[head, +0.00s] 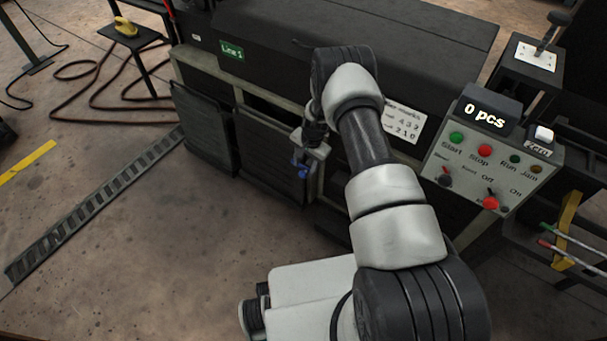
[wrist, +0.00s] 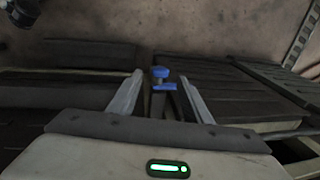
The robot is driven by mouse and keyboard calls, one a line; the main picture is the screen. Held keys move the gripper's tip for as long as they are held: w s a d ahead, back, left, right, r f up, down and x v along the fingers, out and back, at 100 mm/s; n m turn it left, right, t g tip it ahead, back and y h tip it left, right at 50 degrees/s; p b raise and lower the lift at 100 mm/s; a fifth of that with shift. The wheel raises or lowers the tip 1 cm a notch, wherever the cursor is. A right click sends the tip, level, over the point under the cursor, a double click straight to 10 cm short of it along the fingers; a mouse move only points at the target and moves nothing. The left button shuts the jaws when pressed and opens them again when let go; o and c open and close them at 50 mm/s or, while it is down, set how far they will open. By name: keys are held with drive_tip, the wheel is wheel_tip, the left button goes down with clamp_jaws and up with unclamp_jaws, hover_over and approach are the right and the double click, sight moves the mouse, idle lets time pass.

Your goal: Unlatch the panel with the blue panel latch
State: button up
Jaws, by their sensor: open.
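The blue panel latch (wrist: 163,79) shows in the wrist view between the two fingers, on a light post between dark slatted panels (wrist: 245,90). In the head view the latch (head: 300,169) is a small blue piece on the front of the machine, beside a dark panel (head: 268,155). My gripper (wrist: 163,85) is open, with one finger on each side of the latch in the picture. I cannot tell whether either finger touches it. In the head view my gripper (head: 311,150) is at the machine front, partly hidden by my own arm.
A control box (head: 490,160) with buttons and a "0 pcs" display (head: 485,112) stands to the right. A floor grating (head: 95,205) and a hose (head: 100,85) lie at the left. The floor in front of the panels is open.

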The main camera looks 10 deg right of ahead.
sight(303, 173)
drive_tip(key=shift+w+a+f+b, duration=0.15)
drive_tip(key=shift+f+b, duration=0.05)
drive_tip(key=shift+f, duration=0.9)
drive_tip(key=shift+w+a+f+b, duration=0.1)
drive_tip(key=shift+f+b, duration=0.1)
drive_tip(key=shift+f, duration=0.9)
drive_tip(key=shift+c, duration=0.3)
clamp_jaws()
